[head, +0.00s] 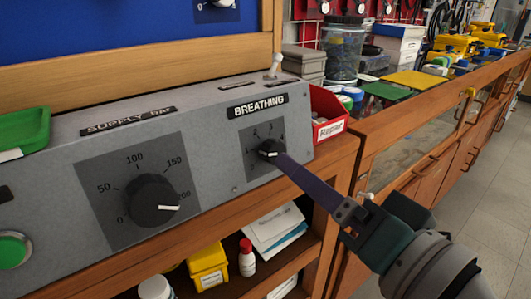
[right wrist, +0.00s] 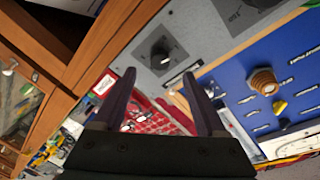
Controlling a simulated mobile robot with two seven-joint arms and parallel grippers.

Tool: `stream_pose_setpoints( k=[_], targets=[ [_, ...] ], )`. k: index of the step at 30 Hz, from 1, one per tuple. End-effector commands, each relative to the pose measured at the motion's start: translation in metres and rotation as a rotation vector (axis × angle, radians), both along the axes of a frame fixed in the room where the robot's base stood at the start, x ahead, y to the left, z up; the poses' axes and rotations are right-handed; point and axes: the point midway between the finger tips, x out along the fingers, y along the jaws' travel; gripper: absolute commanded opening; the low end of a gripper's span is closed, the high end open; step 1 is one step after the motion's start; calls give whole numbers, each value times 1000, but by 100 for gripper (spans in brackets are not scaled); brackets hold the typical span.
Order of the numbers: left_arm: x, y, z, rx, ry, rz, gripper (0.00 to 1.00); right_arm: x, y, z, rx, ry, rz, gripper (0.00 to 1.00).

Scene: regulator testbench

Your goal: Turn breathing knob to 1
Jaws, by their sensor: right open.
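The breathing knob (head: 268,148) is a small black knob on a dark square dial plate, under the "BREATHING" label (head: 258,106) on the grey panel. A small white mark shows on it, but the fingers partly cover it, so its exact setting is hard to read. My right gripper (head: 277,158) reaches in from the lower right with its purple fingertips at the knob. In the right wrist view the fingers (right wrist: 159,75) are apart, with the knob (right wrist: 160,51) ahead between them. I cannot tell whether they touch it. My left gripper is not in view.
The larger supply bar knob (head: 152,200) is to the left on the same panel. A green button (head: 14,250) is at far left. A toggle switch (head: 276,66) stands on the panel top. A red bin (head: 328,114) is beside the panel's right end, and a shelf with bottles lies below.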

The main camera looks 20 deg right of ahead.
Motion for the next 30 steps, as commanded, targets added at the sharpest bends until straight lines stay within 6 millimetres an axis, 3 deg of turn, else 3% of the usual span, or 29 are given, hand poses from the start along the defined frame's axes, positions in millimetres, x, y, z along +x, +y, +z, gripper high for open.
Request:
stream_pose_setpoints(
  k=[3,9,23,26,30],
  targets=[
    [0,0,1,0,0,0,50,-20,-4,1,0,3,2,74],
    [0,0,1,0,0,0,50,-35,-7,2,0,1,1,74],
    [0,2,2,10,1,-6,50,-36,-6,4,-2,2,4,74],
    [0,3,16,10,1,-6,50,-38,3,16,-39,26,48,74],
    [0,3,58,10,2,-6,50,-51,29,44,-202,139,206,74]
  ],
)
